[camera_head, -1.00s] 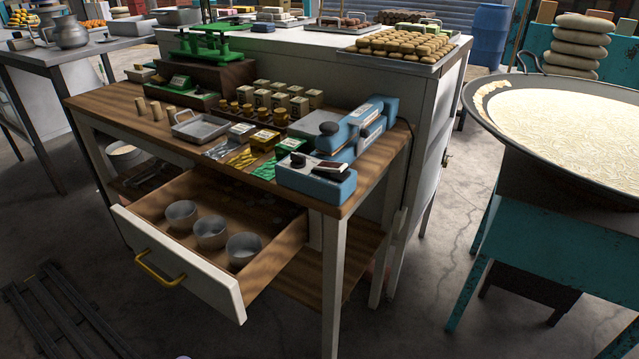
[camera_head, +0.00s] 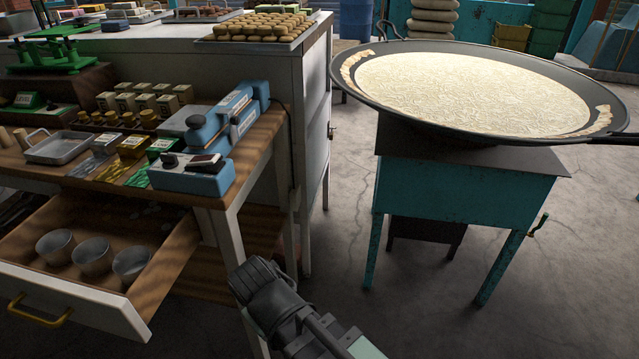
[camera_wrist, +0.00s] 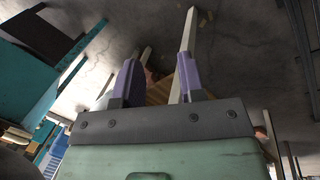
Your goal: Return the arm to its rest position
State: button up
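Part of my arm (camera_head: 285,310) shows at the bottom middle of the head view, dark grey, in front of the table's right front leg. I cannot make out the fingertips there. In the wrist view my gripper (camera_wrist: 159,66) has two purple fingers standing apart, with nothing held between them. Behind them are the grey floor and some table legs, at a distance.
A wooden-topped table (camera_head: 262,135) stands at left, its drawer (camera_head: 75,305) pulled out with three metal cups inside. A wide pan (camera_head: 350,85) of pale milky liquid sits on a teal stand (camera_head: 460,195) at right. Bare floor (camera_head: 335,260) lies between them.

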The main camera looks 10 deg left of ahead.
jog(key=w+d+m+g+y, duration=0.1)
jog(key=w+d+m, duration=0.25)
jog(key=d, duration=0.75)
jog(key=w+d+m, duration=0.3)
jog(key=w+d, duration=0.1)
jog(key=d, duration=0.6)
jog(key=w+d+m+g+y, duration=0.1)
jog(key=w+d+m, duration=0.3)
jog(key=d, duration=0.7)
notch_tip(320, 180, up, 21)
jog(key=p, duration=2.1)
jog(key=shift+a, duration=0.4)
